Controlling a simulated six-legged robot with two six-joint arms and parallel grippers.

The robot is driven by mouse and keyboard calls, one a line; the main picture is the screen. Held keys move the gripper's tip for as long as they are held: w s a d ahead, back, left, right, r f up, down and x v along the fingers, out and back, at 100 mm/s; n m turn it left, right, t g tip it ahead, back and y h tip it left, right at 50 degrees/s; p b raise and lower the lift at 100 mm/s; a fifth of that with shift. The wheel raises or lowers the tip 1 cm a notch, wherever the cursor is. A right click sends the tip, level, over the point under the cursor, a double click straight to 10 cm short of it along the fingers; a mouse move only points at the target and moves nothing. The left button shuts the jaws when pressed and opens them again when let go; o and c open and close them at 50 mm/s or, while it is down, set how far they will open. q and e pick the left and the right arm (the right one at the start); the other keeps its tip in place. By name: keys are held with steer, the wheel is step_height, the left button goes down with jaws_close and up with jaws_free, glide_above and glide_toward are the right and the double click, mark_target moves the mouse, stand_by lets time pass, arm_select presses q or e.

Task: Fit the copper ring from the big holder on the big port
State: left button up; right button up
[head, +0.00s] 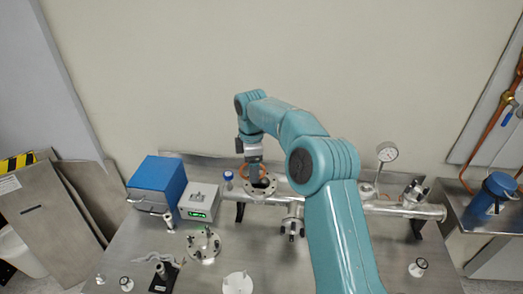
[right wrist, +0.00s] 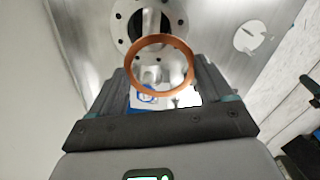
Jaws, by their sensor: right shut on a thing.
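The copper ring (right wrist: 128,66) is held between the fingertips of my right gripper (right wrist: 160,82). In the head view my right gripper (head: 254,176) is shut on it, pointing down just above the big port (head: 268,192), a round bolt-holed flange on the steel pipe. In the right wrist view the port (right wrist: 122,28) shows behind the ring's upper edge. The ring looks off-centre from the port's opening, and I cannot tell if they touch. A pale round piece (head: 238,284) at the bench front may be the big holder; I see no ring on it. My left gripper is not in view.
A blue box (head: 157,185) and a grey box with a green display (head: 199,201) stand left of the port. A studded flange (head: 204,246) lies in front. A gauge (head: 387,152) rises from the pipe at right.

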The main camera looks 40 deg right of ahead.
steer(key=d, duration=0.1)
steer(key=b, duration=0.1)
steer(key=d+f+n, duration=0.1)
steer(key=shift+s+d+b, duration=0.25)
steer(key=shift+d+b, duration=0.05)
steer(key=shift+d, duration=0.05)
step_height(320, 180, down, 3)
steer(key=b, duration=0.3)
steer(key=shift+f, duration=0.6)
steer(key=shift+r, duration=0.1)
steer(key=shift+p, duration=0.35)
stand_by(0.6)
steer(key=shift+f, duration=0.6)
stand_by(1.0)
